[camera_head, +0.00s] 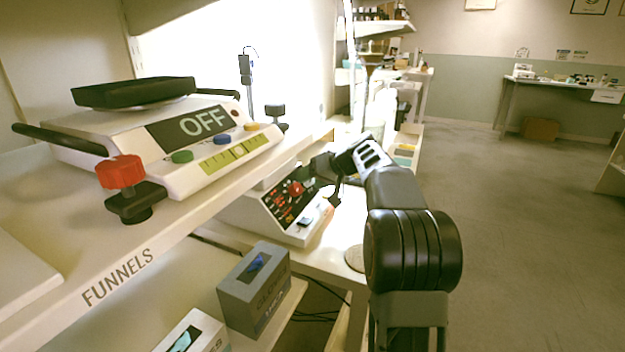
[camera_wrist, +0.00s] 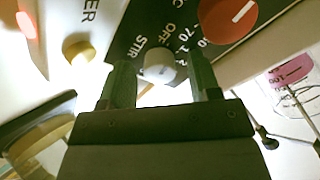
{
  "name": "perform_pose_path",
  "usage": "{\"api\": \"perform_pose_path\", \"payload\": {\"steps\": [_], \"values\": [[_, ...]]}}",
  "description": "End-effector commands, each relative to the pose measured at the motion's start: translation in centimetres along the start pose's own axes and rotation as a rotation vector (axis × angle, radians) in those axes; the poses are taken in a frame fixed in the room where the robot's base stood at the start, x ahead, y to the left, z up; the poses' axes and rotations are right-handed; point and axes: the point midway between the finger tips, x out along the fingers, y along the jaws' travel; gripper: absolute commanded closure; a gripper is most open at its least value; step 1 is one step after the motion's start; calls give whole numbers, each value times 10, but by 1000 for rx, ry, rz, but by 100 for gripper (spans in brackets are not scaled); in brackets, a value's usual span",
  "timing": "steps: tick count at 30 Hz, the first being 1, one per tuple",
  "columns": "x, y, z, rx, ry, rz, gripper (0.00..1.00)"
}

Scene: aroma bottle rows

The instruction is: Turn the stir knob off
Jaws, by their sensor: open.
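The small white stir knob (camera_wrist: 160,68) sits on the dark panel in the wrist view, beside the printed words "STIR" and "OFF". My gripper (camera_wrist: 161,80) is open, with one finger on each side of this knob; I cannot tell whether the fingers touch it. In the head view, my gripper (camera_head: 323,178) is at the panel of the white hotplate device (camera_head: 290,230) on the lower bench. The stir knob cannot be made out there.
A yellow knob (camera_wrist: 78,50) and a glowing red light (camera_wrist: 26,24) are left in the wrist view. A balance (camera_head: 190,180) reading "OFF" stands on the shelf (camera_head: 150,265) labelled "FUNNELS". A grey box (camera_head: 255,300) is below. The floor (camera_head: 530,240) at right is clear.

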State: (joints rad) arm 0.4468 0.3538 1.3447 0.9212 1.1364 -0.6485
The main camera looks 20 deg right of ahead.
Motion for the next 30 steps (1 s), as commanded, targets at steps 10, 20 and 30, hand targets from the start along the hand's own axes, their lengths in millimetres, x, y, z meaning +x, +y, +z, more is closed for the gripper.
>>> {"api": "perform_pose_path", "payload": {"steps": [10,20,30], "values": [[-15,-1,-2,1,2,1,43],[-81,-1,-2,2,4,3,43],[-129,-1,-1,1,2,1,43]]}}
